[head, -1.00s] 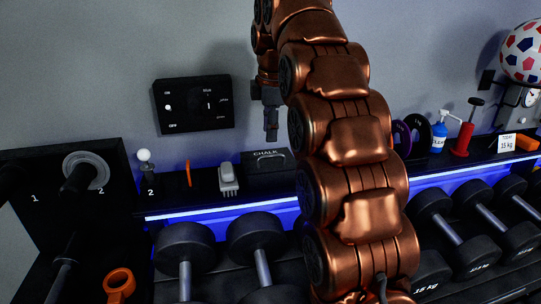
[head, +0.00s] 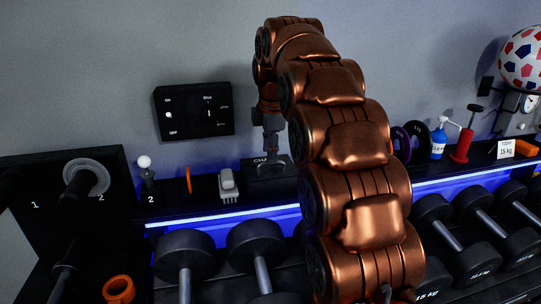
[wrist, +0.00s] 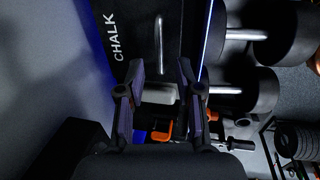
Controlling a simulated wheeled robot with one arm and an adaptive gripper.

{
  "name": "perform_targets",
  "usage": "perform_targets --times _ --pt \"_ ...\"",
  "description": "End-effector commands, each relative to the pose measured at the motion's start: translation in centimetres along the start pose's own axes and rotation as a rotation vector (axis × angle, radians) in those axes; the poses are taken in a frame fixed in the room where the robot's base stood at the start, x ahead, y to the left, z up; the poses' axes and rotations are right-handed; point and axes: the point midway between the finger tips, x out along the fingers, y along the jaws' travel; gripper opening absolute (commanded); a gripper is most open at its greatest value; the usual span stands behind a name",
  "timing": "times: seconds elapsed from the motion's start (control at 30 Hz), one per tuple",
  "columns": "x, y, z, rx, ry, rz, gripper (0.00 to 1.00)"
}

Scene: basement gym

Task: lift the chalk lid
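The black chalk box stands on the shelf, and its lid (head: 259,161) carries white CHALK lettering, partly covered by my gripper in the head view. The lid (wrist: 137,42) also shows in the wrist view, with a grey bar handle across its middle (wrist: 158,42). My gripper (head: 272,158) points down just above the lid. In the wrist view my gripper (wrist: 158,70) has its two fingers apart, with nothing between them. The handle lies just ahead of the gap, roughly in line with it. I cannot tell whether a fingertip touches the lid.
A black switch panel (head: 194,110) hangs on the wall behind. Dumbbells (head: 256,241) fill the rack below the shelf. A blue bottle (head: 438,140) and red pump (head: 462,144) stand to the right.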

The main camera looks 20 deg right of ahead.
Motion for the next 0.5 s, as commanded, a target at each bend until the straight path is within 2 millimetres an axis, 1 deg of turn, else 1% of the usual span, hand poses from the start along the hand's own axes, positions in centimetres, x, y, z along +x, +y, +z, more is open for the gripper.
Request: perform_targets --times 0.2,0.5 --pt "1.8 0.0 0.0 0.0 -0.001 -0.003 0.35" --pt "2.7 0.0 0.0 0.0 -0.001 0.0 0.35"
